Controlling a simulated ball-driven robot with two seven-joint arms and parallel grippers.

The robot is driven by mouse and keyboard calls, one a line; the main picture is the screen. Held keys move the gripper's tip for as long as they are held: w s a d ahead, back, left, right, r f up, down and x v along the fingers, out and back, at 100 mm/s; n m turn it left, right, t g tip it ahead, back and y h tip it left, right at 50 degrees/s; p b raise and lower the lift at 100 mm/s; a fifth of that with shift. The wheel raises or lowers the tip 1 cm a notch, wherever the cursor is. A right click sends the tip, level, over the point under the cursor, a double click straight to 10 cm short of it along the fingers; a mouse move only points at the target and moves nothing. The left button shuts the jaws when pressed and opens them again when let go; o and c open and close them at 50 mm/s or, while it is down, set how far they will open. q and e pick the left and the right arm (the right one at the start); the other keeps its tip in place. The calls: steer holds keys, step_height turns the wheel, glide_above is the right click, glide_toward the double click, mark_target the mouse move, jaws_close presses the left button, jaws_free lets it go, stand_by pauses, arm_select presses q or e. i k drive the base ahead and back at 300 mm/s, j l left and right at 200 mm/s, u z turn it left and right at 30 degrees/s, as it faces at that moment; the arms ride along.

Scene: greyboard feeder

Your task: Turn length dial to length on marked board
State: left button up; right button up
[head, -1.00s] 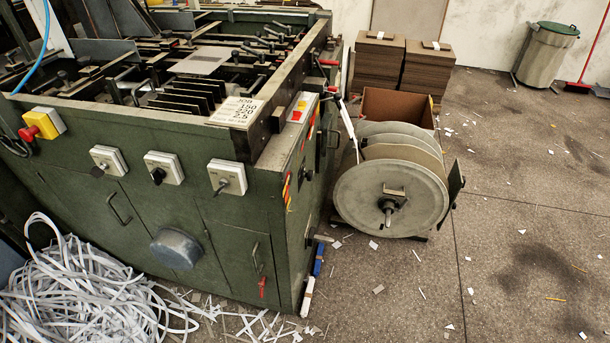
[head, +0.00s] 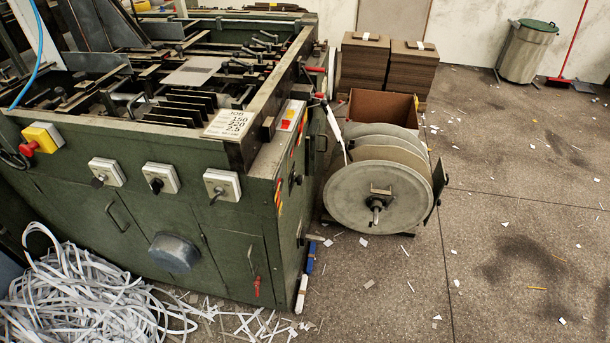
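The marked board (head: 230,124) lies on the front right corner of the green machine (head: 120,215). It reads "JOB" with 150, 220 and 2.5 below. Three grey-white boxes with dark knobs sit on the machine's front: a left one (head: 107,171), a middle one (head: 161,172) and a right one (head: 222,184). I cannot read their labels, so I cannot tell whether one is the length dial. Small controls (head: 296,180) on the machine's right side are seen edge-on. Neither of my grippers is in view.
A yellow box with a red button (head: 41,138) is at the front left. Tangled white strips (head: 85,290) cover the floor there. A large reel (head: 378,195) stands beside the machine's right side. Stacked boards (head: 385,65) and a bin (head: 528,50) are behind.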

mark_target(299, 179)
steer(key=i+l+u, duration=0.2)
steer(key=i+l, duration=0.6)
steer(key=l, duration=0.15)
